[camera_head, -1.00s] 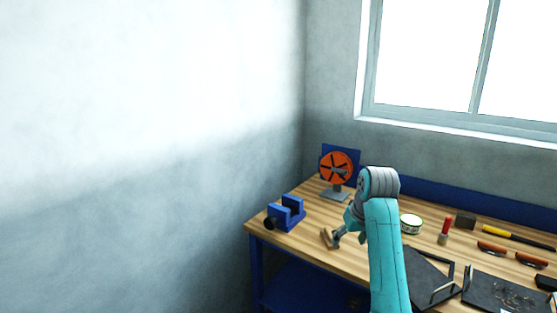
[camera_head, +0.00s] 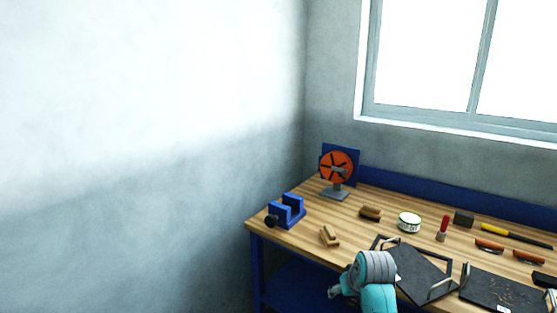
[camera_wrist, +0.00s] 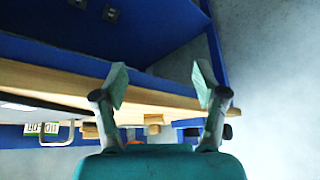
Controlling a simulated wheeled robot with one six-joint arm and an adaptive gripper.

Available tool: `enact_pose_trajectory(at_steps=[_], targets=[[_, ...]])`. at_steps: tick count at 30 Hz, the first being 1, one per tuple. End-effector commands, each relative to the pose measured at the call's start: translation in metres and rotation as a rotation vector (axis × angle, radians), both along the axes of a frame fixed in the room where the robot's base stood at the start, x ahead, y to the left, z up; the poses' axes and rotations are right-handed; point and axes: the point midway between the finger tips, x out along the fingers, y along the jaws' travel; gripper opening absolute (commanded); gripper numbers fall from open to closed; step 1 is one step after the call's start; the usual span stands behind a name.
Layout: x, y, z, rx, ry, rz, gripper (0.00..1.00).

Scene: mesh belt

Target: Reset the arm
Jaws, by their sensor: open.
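My gripper shows in the wrist view (camera_wrist: 161,82) with its two fingers spread apart and nothing between them. In the head view my turquoise arm is folded low at the bottom centre, by the front edge of the workbench (camera_head: 290,238). The gripper itself is mostly hidden there behind the arm. In the wrist view the bench's wooden edge runs across behind the fingers, with its blue frame above it in the picture. I cannot tell the gap between fingers and bench.
On the bench are a blue vise (camera_head: 287,212), an orange round device (camera_head: 336,168), wooden pieces (camera_head: 330,237), a wood block (camera_head: 370,213), a white-green tin (camera_head: 409,222), a black handled tray (camera_head: 420,274) and several tools. Walls stand left and behind. The air above the bench is clear.

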Motion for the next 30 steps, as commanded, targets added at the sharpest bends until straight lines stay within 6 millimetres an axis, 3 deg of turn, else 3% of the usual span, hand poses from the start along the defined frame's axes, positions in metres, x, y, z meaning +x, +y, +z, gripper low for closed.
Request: enact_pose_trajectory(at_steps=[1,6,15,21,30], targets=[[-0.012,0.001,-0.023,0.001,-0.01,-0.005,0.71],[-0.047,0.003,-0.077,0.004,-0.072,-0.025,0.71],[-0.125,0.005,-0.15,0.008,-0.181,-0.057,0.71],[-0.185,0.005,-0.181,0.007,-0.252,-0.073,0.71],[-0.282,0.006,-0.199,0.009,-0.362,-0.096,0.71]])
